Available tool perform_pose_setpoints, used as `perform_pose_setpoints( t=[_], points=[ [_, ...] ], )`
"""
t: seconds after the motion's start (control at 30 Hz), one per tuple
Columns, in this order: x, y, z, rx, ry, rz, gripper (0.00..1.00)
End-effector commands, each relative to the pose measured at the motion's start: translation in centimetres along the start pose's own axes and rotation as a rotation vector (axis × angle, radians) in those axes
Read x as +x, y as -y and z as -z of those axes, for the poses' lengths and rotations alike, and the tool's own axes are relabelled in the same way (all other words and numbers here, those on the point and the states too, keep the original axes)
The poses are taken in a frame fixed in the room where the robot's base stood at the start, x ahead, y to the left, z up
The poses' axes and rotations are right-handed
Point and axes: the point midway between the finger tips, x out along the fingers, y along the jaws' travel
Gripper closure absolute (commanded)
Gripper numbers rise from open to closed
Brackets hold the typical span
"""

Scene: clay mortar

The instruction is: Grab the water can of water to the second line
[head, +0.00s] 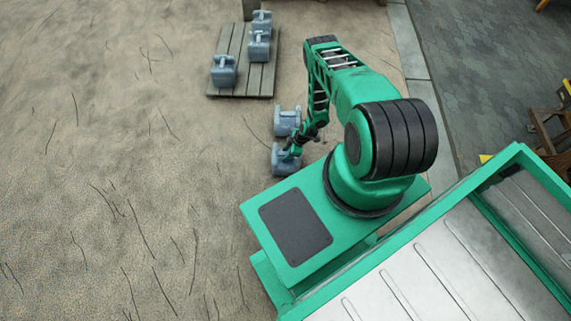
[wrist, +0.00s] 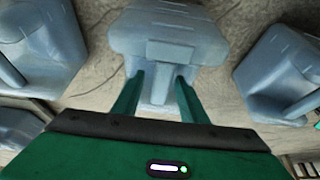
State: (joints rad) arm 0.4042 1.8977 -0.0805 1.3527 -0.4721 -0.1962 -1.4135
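A grey-blue water can (wrist: 168,35) is in the middle of the wrist view, with its grip between my two green fingers. My gripper (wrist: 159,76) looks open around the grip, with a gap showing beside it. In the head view my gripper (head: 293,150) is down at the nearer (head: 284,162) of two water cans beside my base. The other can (head: 286,120) stands just behind it. How the fingers meet the can is too small to tell in the head view.
A wooden pallet (head: 237,89) farther back holds three similar cans (head: 223,72). More cans flank the gripper at left (wrist: 45,45) and right (wrist: 280,70) in the wrist view. Sandy ground (head: 120,140) at left is clear; paving (head: 460,70) lies at right.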

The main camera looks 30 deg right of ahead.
Motion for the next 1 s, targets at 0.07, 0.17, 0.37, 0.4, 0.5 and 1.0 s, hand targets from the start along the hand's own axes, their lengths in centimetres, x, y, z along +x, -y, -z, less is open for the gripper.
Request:
perform_pose_setpoints(
  t=[0.07,0.17,0.37,0.4,0.5,1.0],
  points=[
    [-0.01,0.0,0.0,0.0,0.0,0.0,0.82],
    [-0.02,-0.03,0.0,0.0,0.0,0.0,1.0],
    [-0.04,-0.11,0.0,-0.001,0.0,-0.002,1.0],
    [-0.04,-0.12,0.0,-0.001,0.0,-0.002,1.0],
    [-0.05,-0.15,-0.01,-0.001,0.0,-0.003,1.0],
    [-0.08,-0.27,-0.01,-0.001,0.0,-0.005,1.0]
  ],
)
